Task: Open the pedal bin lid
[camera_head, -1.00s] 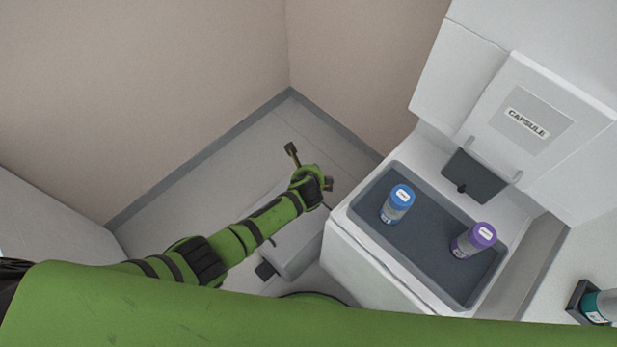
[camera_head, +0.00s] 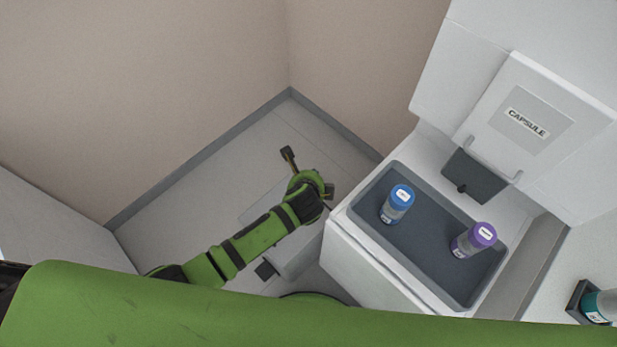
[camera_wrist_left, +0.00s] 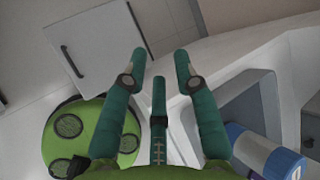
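The pedal bin (camera_head: 303,250) is a pale grey box on the floor beside the white cabinet, with a dark pedal (camera_head: 265,270) low at its front. Its lid looks shut, but my left arm hides part of it. My left gripper (camera_head: 308,172) is above the bin in the head view, its fingers spread. In the left wrist view, the gripper (camera_wrist_left: 160,65) is open with nothing between its fingers. A pale square panel with a dark bar (camera_wrist_left: 97,45) lies beyond it; I cannot tell whether this is the bin. My right gripper is out of view.
A white cabinet (camera_head: 360,270) stands close to the gripper's right. Its grey tray (camera_head: 430,235) holds a blue-capped tube (camera_head: 397,203) and a purple-capped tube (camera_head: 474,240). An open lid marked CAPSULE (camera_head: 535,90) stands behind. Floor left of the bin is clear.

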